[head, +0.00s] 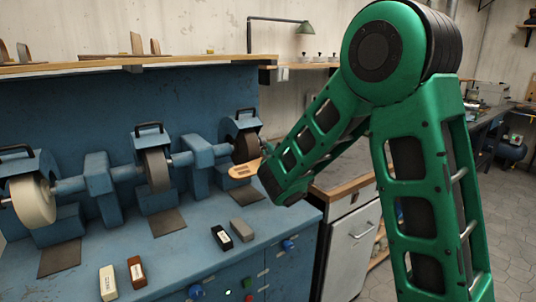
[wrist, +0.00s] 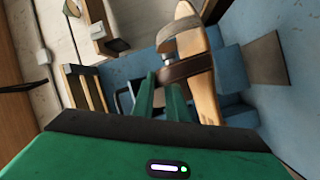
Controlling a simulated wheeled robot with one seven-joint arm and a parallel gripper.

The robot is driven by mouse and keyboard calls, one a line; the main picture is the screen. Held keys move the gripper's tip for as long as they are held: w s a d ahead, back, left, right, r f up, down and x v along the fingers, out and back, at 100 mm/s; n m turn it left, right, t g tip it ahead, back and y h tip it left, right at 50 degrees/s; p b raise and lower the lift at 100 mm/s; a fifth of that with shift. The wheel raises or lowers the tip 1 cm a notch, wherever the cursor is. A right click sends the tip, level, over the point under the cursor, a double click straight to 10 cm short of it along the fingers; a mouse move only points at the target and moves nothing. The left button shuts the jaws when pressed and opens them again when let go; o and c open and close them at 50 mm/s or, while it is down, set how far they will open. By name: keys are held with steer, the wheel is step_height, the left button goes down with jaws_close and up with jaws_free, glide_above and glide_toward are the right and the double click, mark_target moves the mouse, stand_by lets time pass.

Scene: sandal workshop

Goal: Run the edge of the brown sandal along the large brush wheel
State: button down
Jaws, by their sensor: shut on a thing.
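My gripper (head: 264,164) is at the right end of the grinding machine, shut on the brown sandal (head: 243,170). In the wrist view the sandal (wrist: 203,100) has a tan sole and brown straps, and my fingers (wrist: 160,84) reach its side near a strap. In the head view its tan end points left, just in front of and below the right brown wheel (head: 246,147). I cannot tell whether they touch. A grey-brown middle wheel (head: 157,170) and a cream left wheel (head: 32,201) share the shaft line. Which one is the large brush is unclear.
The blue bench (head: 190,236) holds a black block (head: 221,237), a grey block (head: 242,229), a white block (head: 107,282) and a brown block (head: 136,272) near the front. A wooden shelf (head: 150,59) runs above. A drawer cabinet (head: 350,240) stands right.

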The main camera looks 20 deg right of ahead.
steer(key=shift+s+d, duration=0.15)
steer(key=shift+s, duration=0.05)
stand_by(0.5)
steer(key=shift+w, duration=0.25)
stand_by(0.9)
steer(key=shift+a, duration=0.35)
stand_by(0.5)
steer(key=shift+s+a, duration=0.25)
steer(key=shift+a, duration=0.4)
steer(key=shift+a+r, duration=0.1)
steer(key=shift+r, duration=0.1)
steer(key=shift+s+a, duration=0.3)
steer(key=shift+a, duration=0.2)
steer(key=shift+s+a, duration=0.1)
steer(key=shift+s+a+f, duration=0.1)
steer(key=shift+s+a, duration=0.1)
steer(key=shift+a, duration=0.6)
stand_by(1.2)
